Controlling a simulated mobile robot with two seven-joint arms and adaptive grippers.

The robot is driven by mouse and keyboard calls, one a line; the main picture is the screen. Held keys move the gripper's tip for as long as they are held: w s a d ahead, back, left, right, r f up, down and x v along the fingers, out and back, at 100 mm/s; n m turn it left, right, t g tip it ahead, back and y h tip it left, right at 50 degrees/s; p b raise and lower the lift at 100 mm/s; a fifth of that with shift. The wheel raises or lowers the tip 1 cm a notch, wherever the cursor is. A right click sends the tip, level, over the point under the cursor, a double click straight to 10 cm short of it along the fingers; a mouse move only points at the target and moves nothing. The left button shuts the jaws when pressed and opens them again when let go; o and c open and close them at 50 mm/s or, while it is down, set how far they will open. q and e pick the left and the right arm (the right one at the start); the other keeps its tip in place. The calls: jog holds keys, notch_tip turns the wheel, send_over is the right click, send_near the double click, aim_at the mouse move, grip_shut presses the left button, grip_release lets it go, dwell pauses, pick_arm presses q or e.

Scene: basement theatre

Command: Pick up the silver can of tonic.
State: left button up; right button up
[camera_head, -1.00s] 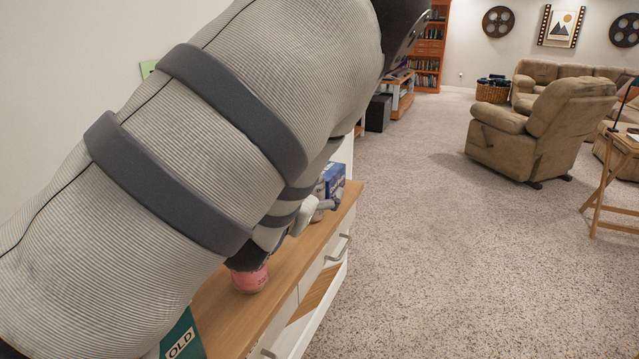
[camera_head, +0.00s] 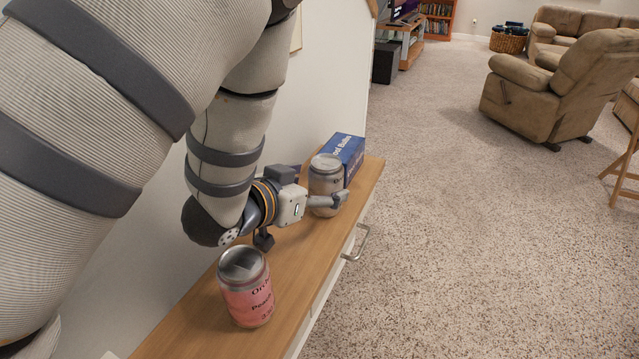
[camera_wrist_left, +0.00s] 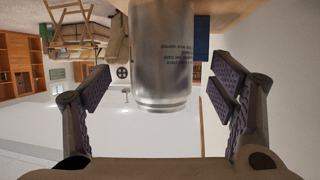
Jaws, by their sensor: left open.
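The silver can (camera_head: 326,178) stands upright on the wooden top of a long cabinet, in front of a blue box. My left gripper (camera_head: 325,199) is at the can, with one finger showing along its near right side in the head view. In the left wrist view the can (camera_wrist_left: 161,55) is between the two open fingers of the left gripper (camera_wrist_left: 165,98), with a visible gap on each side. The far finger is mostly hidden in the head view. My right gripper is not in view.
A pink can (camera_head: 246,287) stands on the cabinet top (camera_head: 199,318), nearer to me. The blue box (camera_head: 346,154) stands just behind the silver can. A white wall runs along the left side. The carpet (camera_head: 440,230) to the right is open, with a recliner (camera_head: 556,79) farther off.

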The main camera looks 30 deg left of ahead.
pick_arm(q)
jog(key=x, duration=0.3)
jog(key=shift+w+f, duration=0.25)
jog(key=shift+f, duration=0.2)
jog(key=shift+w, duration=0.4)
jog(key=shift+r, duration=0.1)
jog(key=c, duration=1.6)
jog(key=shift+r, duration=0.15)
